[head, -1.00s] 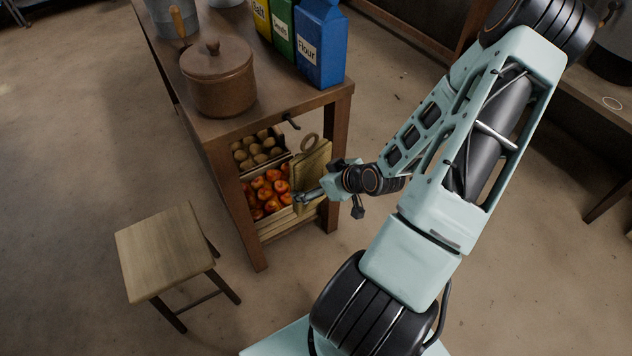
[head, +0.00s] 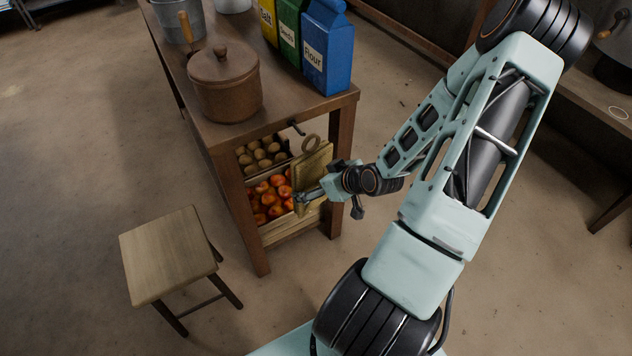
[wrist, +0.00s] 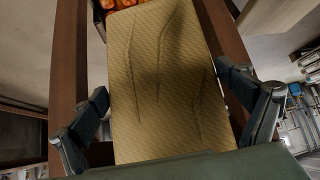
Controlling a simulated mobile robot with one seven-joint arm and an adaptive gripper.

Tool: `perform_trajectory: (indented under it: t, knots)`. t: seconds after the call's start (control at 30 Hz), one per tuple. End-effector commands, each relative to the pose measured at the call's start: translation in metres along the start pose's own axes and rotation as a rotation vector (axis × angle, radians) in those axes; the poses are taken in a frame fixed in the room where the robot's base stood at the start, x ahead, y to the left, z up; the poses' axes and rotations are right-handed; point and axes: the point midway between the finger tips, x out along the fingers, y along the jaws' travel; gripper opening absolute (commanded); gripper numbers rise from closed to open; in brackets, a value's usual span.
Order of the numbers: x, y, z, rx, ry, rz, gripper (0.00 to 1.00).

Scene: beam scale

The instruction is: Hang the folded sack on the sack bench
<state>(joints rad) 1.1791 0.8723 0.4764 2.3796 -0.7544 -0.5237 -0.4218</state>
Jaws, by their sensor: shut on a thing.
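The folded sack (head: 313,170) is a flat tan woven bundle with a ring (head: 312,144) at its top. My gripper (head: 309,196) is shut on the sack and holds it upright in front of the open end of the sack bench (head: 344,130). A dark hook (head: 297,128) sticks out below the bench top. The ring is just below and to the right of the hook, and they look apart. In the wrist view the sack (wrist: 165,80) fills the middle between the two fingers. The ring is not seen there.
On the bench stand a brown lidded pot (head: 224,84), a blue flour bag (head: 326,50), other bags and a bucket (head: 181,18). Crates of potatoes (head: 262,153) and red fruit (head: 270,198) sit under it. A stool (head: 167,253) stands at the left; open floor lies around.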

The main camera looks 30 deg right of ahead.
Motion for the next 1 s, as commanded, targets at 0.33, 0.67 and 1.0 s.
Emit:
perform_trajectory:
  t: [0.33, 0.67, 1.0]
  knots:
    - [0.002, 0.001, -0.003, 0.000, 0.001, 0.001, 0.64]
    - [0.004, 0.002, -0.005, -0.001, 0.001, 0.001, 0.64]
    - [0.014, 0.005, -0.014, -0.001, 0.001, 0.001, 0.64]
